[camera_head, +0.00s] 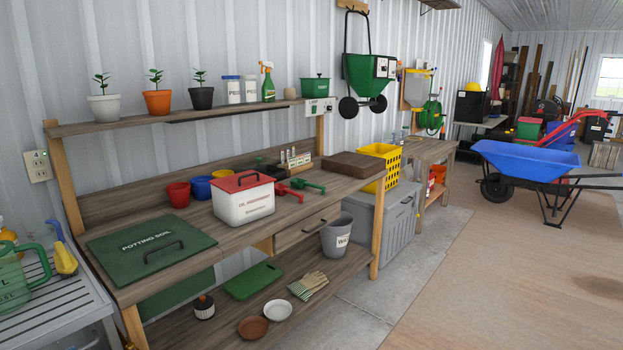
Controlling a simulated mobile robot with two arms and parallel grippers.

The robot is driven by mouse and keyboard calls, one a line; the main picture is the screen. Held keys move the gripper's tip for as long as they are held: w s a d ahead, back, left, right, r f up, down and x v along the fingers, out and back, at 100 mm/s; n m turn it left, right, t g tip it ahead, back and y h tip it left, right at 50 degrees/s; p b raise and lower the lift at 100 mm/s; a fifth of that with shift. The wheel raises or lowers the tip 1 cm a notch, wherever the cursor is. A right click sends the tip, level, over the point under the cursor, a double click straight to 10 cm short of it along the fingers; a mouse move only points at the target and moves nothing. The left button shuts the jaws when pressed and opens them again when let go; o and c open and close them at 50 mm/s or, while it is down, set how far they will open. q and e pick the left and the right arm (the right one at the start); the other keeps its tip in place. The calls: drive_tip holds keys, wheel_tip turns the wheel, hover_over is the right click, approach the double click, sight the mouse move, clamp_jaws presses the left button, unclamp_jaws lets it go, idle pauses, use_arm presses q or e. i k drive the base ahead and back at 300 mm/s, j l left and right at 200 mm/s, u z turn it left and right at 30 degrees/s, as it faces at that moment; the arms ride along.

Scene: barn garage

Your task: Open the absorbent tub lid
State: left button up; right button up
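The absorbent tub (244,206) is a white box labelled "OIL ABSORBENT". It stands on the top of the wooden potting bench, near the middle. Its red lid (240,183) has a black handle and lies flat on the tub, looking shut. Neither of my grippers shows in the head view, and nothing touches the tub from the front.
A green "POTTING SOIL" lid (151,247) lies left of the tub. Red, blue and yellow pots (179,194) stand behind it on the left. Red and green scoops (289,191) lie close on its right. A blue wheelbarrow (527,159) stands on open floor at right.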

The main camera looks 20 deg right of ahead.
sight(231, 184)
drive_tip(key=z, duration=0.15)
drive_tip(key=i+l, duration=0.2)
drive_tip(key=i, duration=0.2)
drive_tip(key=i+l+z, duration=0.15)
drive_tip(key=i, duration=0.25)
drive_tip(key=i+l, duration=0.2)
drive_tip(key=i, duration=0.2)
